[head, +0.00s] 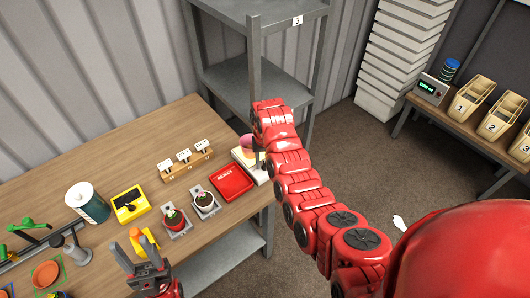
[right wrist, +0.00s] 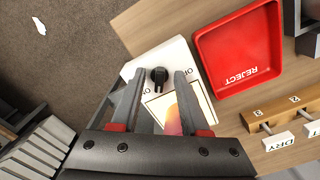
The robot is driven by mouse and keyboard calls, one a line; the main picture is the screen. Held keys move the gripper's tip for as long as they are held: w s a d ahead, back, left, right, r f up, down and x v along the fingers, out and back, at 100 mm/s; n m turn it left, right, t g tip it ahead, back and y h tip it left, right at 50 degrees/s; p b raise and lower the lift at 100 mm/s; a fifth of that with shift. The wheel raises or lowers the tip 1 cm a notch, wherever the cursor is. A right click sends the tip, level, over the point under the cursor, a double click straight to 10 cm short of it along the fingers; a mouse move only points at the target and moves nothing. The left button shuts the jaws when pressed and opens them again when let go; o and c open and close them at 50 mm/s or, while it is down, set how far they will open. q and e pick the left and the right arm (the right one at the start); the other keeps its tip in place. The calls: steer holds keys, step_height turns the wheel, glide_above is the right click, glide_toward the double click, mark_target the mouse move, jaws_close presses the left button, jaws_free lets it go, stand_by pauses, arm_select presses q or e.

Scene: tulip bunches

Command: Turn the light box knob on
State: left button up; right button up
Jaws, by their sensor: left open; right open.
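The white light box (head: 259,176) sits at the right end of the wooden table, partly hidden by my right arm in the head view. In the right wrist view the light box (right wrist: 177,52) shows a black knob (right wrist: 159,75) and a panel (right wrist: 180,106) with pink and orange on it. My right gripper (right wrist: 160,71) is open, its fingertips on either side of the knob in the picture; whether they touch it, I cannot tell. In the head view my right gripper (head: 258,158) is over the box. My left gripper (head: 137,249) is open and empty near the table's front.
A red reject tray (head: 231,182) lies beside the light box. A grey shelf (head: 241,78) is behind. The table's edge is close to the light box.

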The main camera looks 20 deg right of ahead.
step_height(320, 180, up, 2)
steer(key=shift+w+r+b, duration=0.1)
steer(key=shift+r+b, duration=0.05)
steer(key=shift+b, duration=0.35)
step_height(320, 180, up, 8)
steer(key=p, duration=0.6)
step_height(320, 180, up, 6)
steer(key=p, duration=0.2)
glide_above(265, 165)
steer(key=shift+r, duration=0.25)
